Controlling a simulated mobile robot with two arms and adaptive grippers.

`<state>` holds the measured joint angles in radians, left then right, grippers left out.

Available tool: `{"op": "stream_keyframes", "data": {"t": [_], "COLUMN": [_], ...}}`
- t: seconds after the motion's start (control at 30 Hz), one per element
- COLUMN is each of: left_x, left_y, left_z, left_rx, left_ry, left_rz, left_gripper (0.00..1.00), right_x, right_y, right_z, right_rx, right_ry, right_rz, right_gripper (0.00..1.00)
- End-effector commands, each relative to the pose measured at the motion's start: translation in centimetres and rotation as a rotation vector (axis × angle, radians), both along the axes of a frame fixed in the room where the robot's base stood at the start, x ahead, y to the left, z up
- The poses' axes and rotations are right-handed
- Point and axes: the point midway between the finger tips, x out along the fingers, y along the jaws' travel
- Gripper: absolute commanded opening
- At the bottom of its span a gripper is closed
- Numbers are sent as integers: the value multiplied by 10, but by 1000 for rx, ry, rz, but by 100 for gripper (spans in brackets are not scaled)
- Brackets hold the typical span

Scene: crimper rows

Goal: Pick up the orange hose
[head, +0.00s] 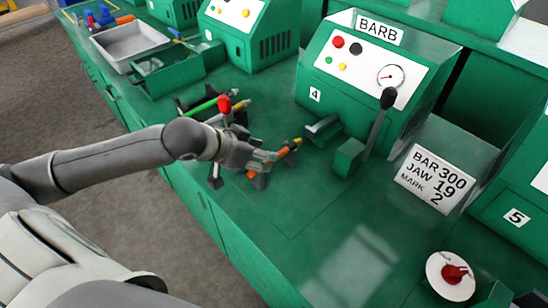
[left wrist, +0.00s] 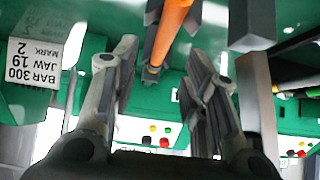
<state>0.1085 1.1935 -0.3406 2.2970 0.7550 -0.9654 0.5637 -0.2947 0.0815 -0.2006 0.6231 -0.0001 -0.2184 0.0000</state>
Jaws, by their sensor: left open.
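The orange hose (head: 284,152) has a yellow end and lies on a dark holder over the green bench, left of machine 4. In the left wrist view the orange hose (left wrist: 172,30) runs down from the top edge, with a dark holder piece (left wrist: 152,72) at its lower end. My left gripper (head: 270,158) is at the hose and covers part of it. In the left wrist view my left gripper (left wrist: 160,65) is open, with a finger on each side of the hose's line. I cannot tell whether they touch it. My right gripper is not in view.
A green hose (head: 203,104) and other hoses lie behind my left wrist. Machine 4 (head: 365,60), labelled BARB, has a lever (head: 380,120). A sign (head: 435,178) reads BAR 300, JAW 19, MARK 2. A grey tray (head: 132,42) stands far left.

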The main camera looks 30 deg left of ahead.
Motion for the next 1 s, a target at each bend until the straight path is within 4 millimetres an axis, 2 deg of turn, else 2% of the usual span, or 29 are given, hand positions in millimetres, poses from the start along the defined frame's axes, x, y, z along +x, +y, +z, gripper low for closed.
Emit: {"op": "stream_keyframes", "data": {"t": [0.4,0.7,0.77,1.0], "left_x": [31,33,33,33], "left_y": [-10,-11,-11,-11], "left_z": [-32,-35,-35,-35], "left_rx": [-3,-1,-1,-1], "left_ry": [0,0,0,0], "left_rz": [1,0,0,0], "left_gripper": [41,41,36,5], "right_x": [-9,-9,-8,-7], "right_y": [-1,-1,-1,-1], "right_z": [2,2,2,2], "right_rx": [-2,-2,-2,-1], "right_ry": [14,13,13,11], "right_rz": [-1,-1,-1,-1], "right_gripper": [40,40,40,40]}}
